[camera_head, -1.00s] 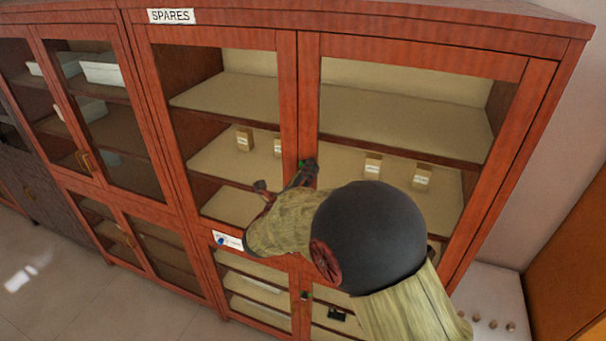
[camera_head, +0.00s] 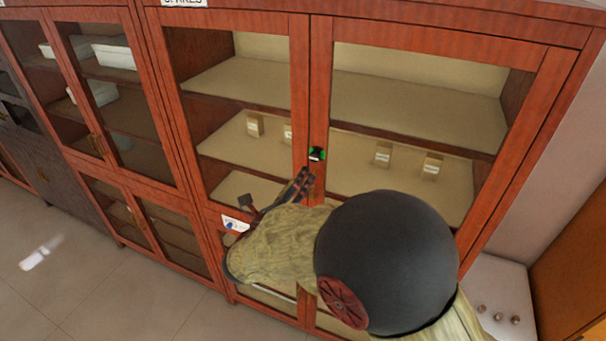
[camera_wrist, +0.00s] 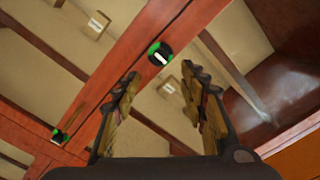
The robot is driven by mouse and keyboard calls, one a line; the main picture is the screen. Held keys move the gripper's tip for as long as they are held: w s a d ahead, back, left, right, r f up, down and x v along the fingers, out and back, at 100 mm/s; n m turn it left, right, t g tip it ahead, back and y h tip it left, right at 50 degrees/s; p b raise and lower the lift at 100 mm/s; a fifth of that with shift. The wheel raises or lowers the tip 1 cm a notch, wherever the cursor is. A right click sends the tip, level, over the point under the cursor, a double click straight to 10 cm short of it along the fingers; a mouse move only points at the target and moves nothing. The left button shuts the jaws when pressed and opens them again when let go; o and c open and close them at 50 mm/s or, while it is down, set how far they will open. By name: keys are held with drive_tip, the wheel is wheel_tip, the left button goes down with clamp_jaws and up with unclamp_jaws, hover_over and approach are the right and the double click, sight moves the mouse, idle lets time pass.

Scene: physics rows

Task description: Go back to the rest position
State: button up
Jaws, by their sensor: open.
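My gripper (camera_head: 276,193) is in front of the red-brown glass-door cabinet (camera_head: 303,100), just below the round black-and-green door fitting (camera_head: 317,154). In the wrist view my gripper (camera_wrist: 158,88) has its two fingers apart with nothing held between them. The same fitting (camera_wrist: 160,54) shows there beyond the fingers and apart from them. The upper doors look shut. My arm hides part of the lower doors in the head view.
Behind the glass, small labelled boxes (camera_head: 383,154) stand on the middle shelf. A second cabinet section with white bins (camera_head: 114,56) is at the left. Open floor (camera_head: 90,280) lies at the lower left. A white surface with small round knobs (camera_head: 500,300) is at the lower right.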

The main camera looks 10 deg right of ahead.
drive_tip(key=shift+s+a, duration=0.2)
drive_tip(key=shift+s, duration=0.1)
idle(0.4)
